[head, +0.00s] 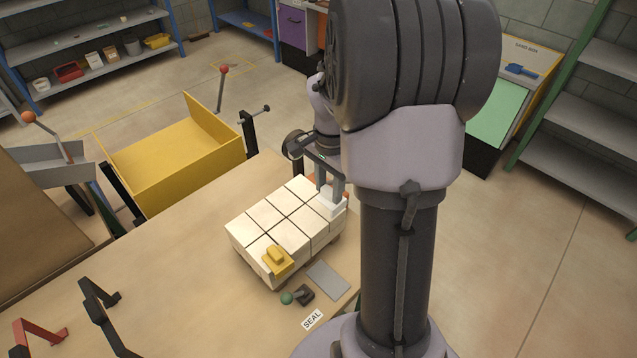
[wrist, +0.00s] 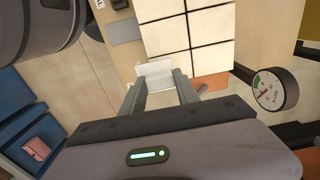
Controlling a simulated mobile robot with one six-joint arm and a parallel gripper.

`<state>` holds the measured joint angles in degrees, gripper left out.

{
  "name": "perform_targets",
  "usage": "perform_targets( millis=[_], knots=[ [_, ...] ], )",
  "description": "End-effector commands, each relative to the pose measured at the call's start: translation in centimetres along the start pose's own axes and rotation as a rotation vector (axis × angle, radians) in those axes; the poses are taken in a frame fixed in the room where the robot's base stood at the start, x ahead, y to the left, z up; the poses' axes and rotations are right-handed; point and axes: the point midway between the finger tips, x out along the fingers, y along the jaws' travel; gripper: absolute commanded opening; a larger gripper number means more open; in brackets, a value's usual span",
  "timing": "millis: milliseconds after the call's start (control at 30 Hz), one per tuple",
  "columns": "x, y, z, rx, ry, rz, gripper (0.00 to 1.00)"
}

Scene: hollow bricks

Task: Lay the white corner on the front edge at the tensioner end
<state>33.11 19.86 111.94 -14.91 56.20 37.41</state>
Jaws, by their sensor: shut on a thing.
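The white corner (head: 330,204) is between the fingers of my gripper (head: 330,182), at the right end of the stack of pale bricks (head: 282,215). In the wrist view the white corner (wrist: 155,70) lies across my fingertips (wrist: 160,84), at the edge of the brick tops (wrist: 172,36). My gripper is shut on it. I cannot tell whether the corner touches the bricks. A yellow corner (head: 275,256) sits on the near edge of the stack, at its other end. My arm hides what is right of the stack.
A green-knobbed lever (head: 290,298), a grey plate (head: 328,280) and a SEAL label (head: 313,319) are in front of the stack. A dial gauge (wrist: 274,90) stands close to my gripper. A yellow bin (head: 170,160) is beyond the table (head: 150,275). The table's left part is largely clear.

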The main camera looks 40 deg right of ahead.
Motion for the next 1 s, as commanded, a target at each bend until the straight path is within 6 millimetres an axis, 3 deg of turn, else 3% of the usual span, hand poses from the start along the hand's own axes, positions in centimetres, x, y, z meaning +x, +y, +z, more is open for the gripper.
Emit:
perform_targets(
  millis=[100,267,967,1000],
  knots=[
    [0.4,-0.7,-1.1,0.001,0.0,0.0,0.0],
    [3.8,-0.5,-0.9,-0.001,-0.001,0.002,0.0],
    [4.8,-0.5,-0.9,0.0,0.0,0.0,0.0],
    [4.8,-0.5,-0.9,0.0,0.0,0.0,0.45]
  ],
)
